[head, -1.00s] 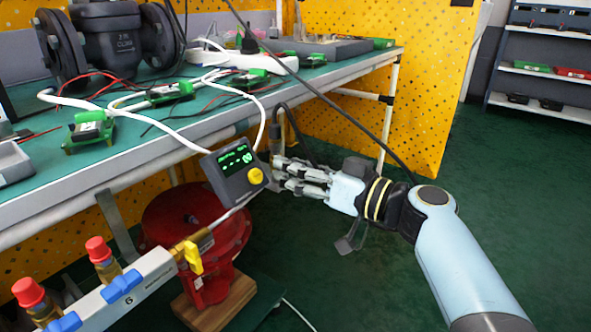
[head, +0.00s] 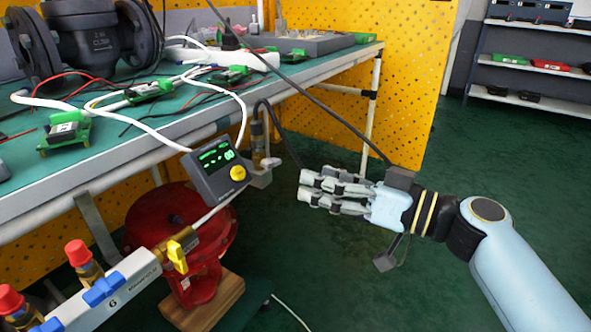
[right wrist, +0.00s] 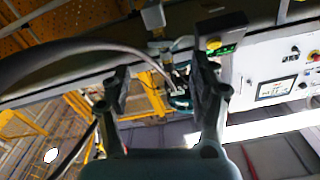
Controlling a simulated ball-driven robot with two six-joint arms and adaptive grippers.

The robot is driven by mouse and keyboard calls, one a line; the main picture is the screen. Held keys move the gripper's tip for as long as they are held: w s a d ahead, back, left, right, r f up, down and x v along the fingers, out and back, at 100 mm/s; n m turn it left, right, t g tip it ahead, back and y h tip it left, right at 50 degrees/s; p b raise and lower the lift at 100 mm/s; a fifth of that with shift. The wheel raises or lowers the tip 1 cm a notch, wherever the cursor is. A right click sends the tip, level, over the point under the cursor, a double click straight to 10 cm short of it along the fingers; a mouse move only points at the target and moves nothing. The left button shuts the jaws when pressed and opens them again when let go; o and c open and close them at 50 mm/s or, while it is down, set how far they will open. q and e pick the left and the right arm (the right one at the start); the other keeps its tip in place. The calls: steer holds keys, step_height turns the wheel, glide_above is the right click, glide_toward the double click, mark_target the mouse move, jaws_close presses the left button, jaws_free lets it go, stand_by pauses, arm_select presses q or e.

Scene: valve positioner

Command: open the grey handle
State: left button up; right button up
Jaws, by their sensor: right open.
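A small light-grey handle (head: 269,163) sticks out at a grey fitting just right of the display box (head: 219,171) in the head view. The box is dark grey with green digits and a yellow knob. My right gripper (head: 303,188) is open and empty, to the right of the handle and a little lower in the picture, with a visible gap. In the right wrist view, the open fingers (right wrist: 163,75) have the display box (right wrist: 222,36) beyond them at the upper right. I cannot make out the handle clearly there. My left gripper is not in view.
A yellow lever (head: 177,256) and blue handles sit on the pipe at lower left, near a red actuator (head: 190,225) on a wooden block. The workbench (head: 130,160) runs above. A black cable crosses above my right gripper. Floor below it is clear.

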steer(key=shift+v, duration=1.6)
